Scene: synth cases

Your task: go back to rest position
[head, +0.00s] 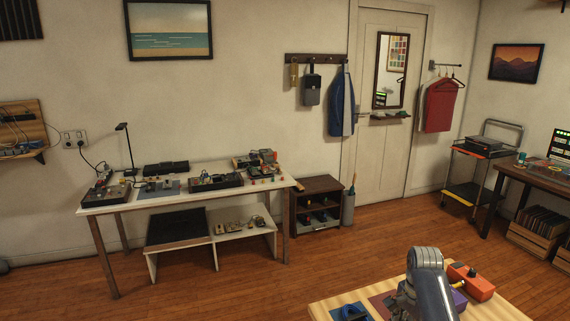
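A grey-blue arm link of mine rises at the bottom, right of the middle, in front of a light striped wooden table (330,310). It is bent at the top and hides part of the table. I see no fingers of my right gripper. My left arm and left gripper are not in the picture. On the table, an orange box (472,281) lies right of the arm link, with a purple object (459,300) beside it. A blue item (350,312) lies on the left part of the table.
A long workbench (185,197) with electronics stands against the back wall. A small shelf (318,187), a door (390,150) and a trolley (463,192) stand farther right. A desk (540,178) is at the right edge. The wooden floor (250,290) between is clear.

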